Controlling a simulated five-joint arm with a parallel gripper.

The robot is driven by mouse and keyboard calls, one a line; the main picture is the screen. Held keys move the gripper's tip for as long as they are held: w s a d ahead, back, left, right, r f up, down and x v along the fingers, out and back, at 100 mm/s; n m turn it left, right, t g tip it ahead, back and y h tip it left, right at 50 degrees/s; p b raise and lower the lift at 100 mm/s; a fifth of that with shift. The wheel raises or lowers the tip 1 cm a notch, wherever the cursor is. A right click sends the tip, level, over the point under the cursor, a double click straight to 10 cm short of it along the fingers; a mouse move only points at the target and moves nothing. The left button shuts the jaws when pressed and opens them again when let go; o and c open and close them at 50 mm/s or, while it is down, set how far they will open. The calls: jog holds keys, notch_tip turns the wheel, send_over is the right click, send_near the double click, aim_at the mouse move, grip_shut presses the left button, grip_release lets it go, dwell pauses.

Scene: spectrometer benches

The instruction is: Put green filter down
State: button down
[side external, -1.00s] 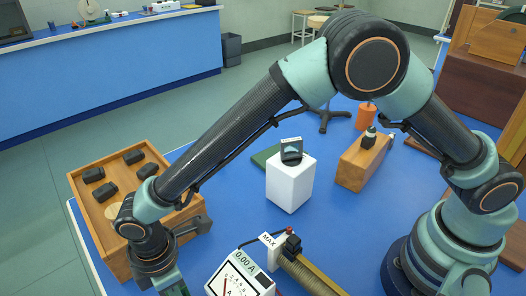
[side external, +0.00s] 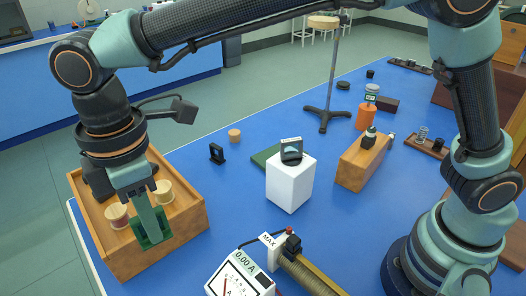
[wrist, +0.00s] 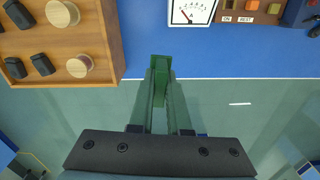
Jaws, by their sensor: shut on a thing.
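The green filter (side external: 153,243) is a small dark green piece between the fingertips of my gripper (side external: 150,220). My gripper is shut on it and points down. In the side view it shows in front of the wooden tray's (side external: 185,220) near right side. In the wrist view the filter (wrist: 160,64) is at the fingertips of my gripper (wrist: 160,85), over the table's edge line, with the tray (wrist: 90,20) up and left. Its height above the table is hard to tell. My fingers partly cover the filter.
The tray holds dark blocks (wrist: 40,64) and wooden round pieces (wrist: 79,66). A meter (side external: 240,275) and a rheostat (side external: 310,274) are at the front. A white block (side external: 289,187) carries a dark-framed piece (side external: 291,151). Blue table between tray and white block is mostly clear.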

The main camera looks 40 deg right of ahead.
jog(key=w+d+n, duration=0.1)
jog(key=w+d, duration=0.4)
jog(key=d, duration=0.9)
send_over(229, 237)
notch_tip(229, 237, down, 15)
jog(key=shift+r, duration=0.15)
jog(key=shift+f, duration=2.45)
jog(key=shift+f, duration=0.2)
jog(key=c, duration=0.9)
grip_release()
jog(key=shift+r, duration=0.1)
